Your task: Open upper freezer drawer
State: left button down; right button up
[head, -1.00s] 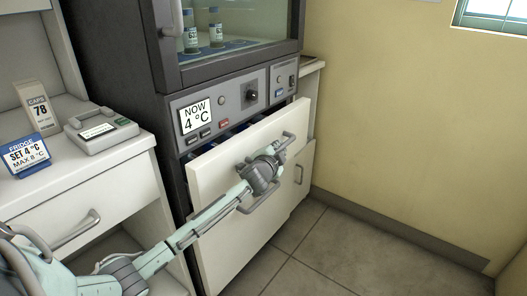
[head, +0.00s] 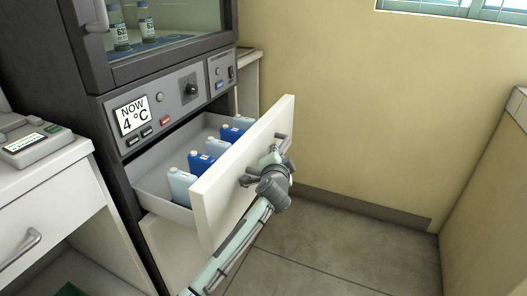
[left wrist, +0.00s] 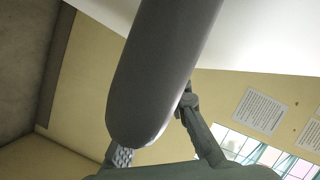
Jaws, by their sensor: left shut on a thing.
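The upper freezer drawer (head: 245,178) stands well out from the cabinet, below the control panel. Several blue and light-blue bottles (head: 201,163) stand inside it. My left gripper (head: 272,172) is at the drawer's front, shut on the grey drawer handle (head: 284,146). In the left wrist view the handle (left wrist: 165,70) looms large and dark between the gripper's fingers (left wrist: 160,140). Part of the handle is hidden behind the gripper in the head view. My right gripper is not in view.
The cabinet's control panel (head: 178,98) shows "NOW 4 °C", with a glass door (head: 165,35) above it. A white counter (head: 50,185) with a grey device (head: 30,138) stands at left. The floor (head: 340,235) before the yellow wall (head: 350,120) is clear.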

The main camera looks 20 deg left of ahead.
pick_arm(q)
jog(key=shift+s+d, duration=0.1)
jog(key=shift+d, duration=1.15)
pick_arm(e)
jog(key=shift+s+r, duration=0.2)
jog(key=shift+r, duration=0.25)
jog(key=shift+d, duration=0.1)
pick_arm(q)
jog(key=c, duration=1.5)
grip_release()
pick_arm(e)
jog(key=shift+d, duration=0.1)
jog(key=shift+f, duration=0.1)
pick_arm(q)
jog(key=v, duration=1.2)
